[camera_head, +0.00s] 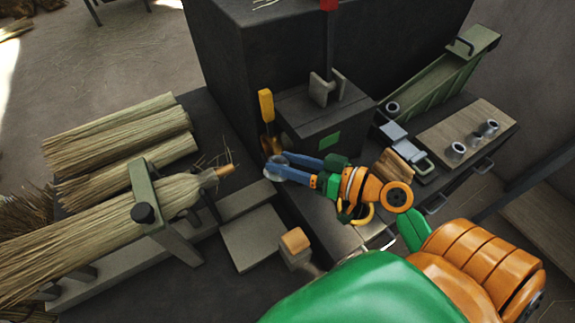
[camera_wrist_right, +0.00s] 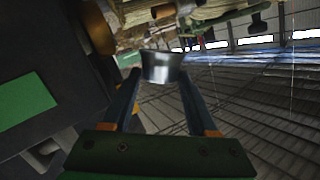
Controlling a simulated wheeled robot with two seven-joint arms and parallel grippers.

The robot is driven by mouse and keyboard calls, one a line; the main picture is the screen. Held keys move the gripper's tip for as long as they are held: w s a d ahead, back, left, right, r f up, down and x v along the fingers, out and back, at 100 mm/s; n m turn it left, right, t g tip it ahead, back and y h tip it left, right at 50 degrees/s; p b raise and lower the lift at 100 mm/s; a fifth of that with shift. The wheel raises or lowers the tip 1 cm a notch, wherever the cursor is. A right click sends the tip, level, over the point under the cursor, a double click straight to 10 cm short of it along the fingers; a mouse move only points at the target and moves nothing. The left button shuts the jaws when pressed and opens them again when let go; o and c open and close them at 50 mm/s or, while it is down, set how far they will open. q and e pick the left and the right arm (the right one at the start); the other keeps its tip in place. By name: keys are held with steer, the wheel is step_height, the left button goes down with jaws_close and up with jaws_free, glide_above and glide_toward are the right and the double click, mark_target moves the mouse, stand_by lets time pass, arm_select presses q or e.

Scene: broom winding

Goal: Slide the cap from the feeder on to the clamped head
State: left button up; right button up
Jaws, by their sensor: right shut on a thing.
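My right gripper (camera_head: 283,167) is shut on a small shiny metal cap (camera_head: 273,170). In the right wrist view the cap (camera_wrist_right: 163,67) sits between the two fingertips (camera_wrist_right: 161,80). The clamped head (camera_head: 180,190) is a straw bundle under a green clamp (camera_head: 146,190) with a black knob. A wooden handle end (camera_head: 225,171) sticks out of it toward the cap, which is apart from it, to its right. Straw also shows at the top of the right wrist view (camera_wrist_right: 135,12). The green feeder chute (camera_head: 440,75) stands at the upper right with a metal cap (camera_head: 392,107) at its lower end. My left gripper is out of view.
A dark machine block (camera_head: 325,115) with an orange-handled lever (camera_head: 266,105) stands just behind my right gripper. Several metal cups (camera_head: 457,151) stand on a wooden board (camera_head: 440,135) at the right. Loose straw bundles (camera_head: 115,125) lie at the left. A wooden knob (camera_head: 295,240) stands in front.

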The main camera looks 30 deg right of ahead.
mark_target(223, 176)
steer(key=w+f+m, duration=0.1)
steer(key=m, duration=0.1)
steer(key=m+t+h, duration=0.1)
steer(key=m, duration=0.1)
steer(key=w+f+m+h, duration=0.1)
steer(key=m, duration=0.2)
steer(key=shift+w+a+f+t, duration=0.15)
steer(key=shift+w+f+t, duration=0.15)
steer(key=shift+w, duration=0.05)
steer(key=m, duration=0.1)
steer(key=m+t+h, duration=0.1)
steer(key=m, duration=0.1)
steer(key=shift+w+b, duration=0.35)
steer(key=a+r+m+t+h, duration=0.2)
steer(key=a+m, duration=0.1)
steer(key=m, duration=0.4)
steer(key=w+f+b, duration=0.7)
steer(key=f+b, duration=0.3)
steer(key=b, duration=0.3)
steer(key=shift+s+a+r+p, duration=0.2)
steer(key=shift+a+p, duration=0.25)
steer(key=shift+a, duration=0.95)
steer(key=shift+s+a+r+p, duration=0.15)
steer(key=shift+a+p, duration=0.35)
steer(key=shift+a, duration=0.95)
steer(key=shift+s+a+r+p, duration=0.1)
steer(key=shift+a+r+p, duration=0.25)
steer(key=shift+a, duration=1.05)
steer(key=shift+f, duration=0.1)
